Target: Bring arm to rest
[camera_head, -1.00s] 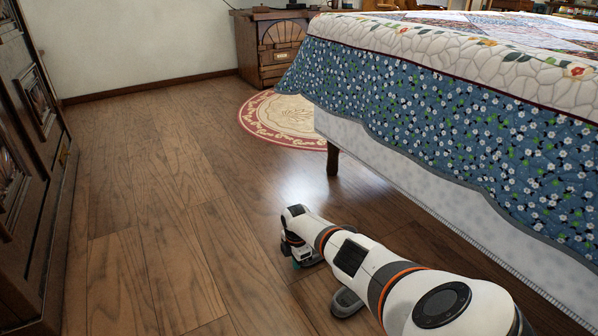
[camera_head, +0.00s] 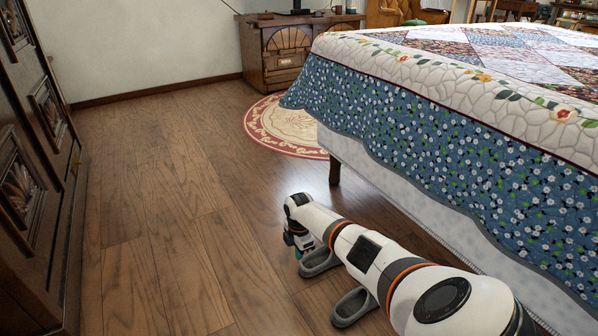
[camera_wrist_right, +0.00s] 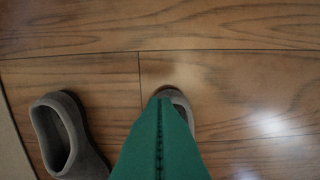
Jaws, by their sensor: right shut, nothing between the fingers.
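My right arm, white with orange rings, comes in from the lower right of the head view beside the bed. Its gripper (camera_head: 297,252) points down over the wood floor, small and partly hidden by the wrist. In the right wrist view its green fingers (camera_wrist_right: 164,105) are pressed together along a middle seam, with nothing between them. My left gripper is in neither view.
Two grey slippers lie under my right arm: one (camera_head: 322,262) close to the gripper, another (camera_head: 352,308) nearer. A quilted bed (camera_head: 450,140) fills the right. A dark armoire (camera_head: 40,170) stands left. A round rug (camera_head: 290,125) and wooden cabinet (camera_head: 280,50) are behind. The middle floor is clear.

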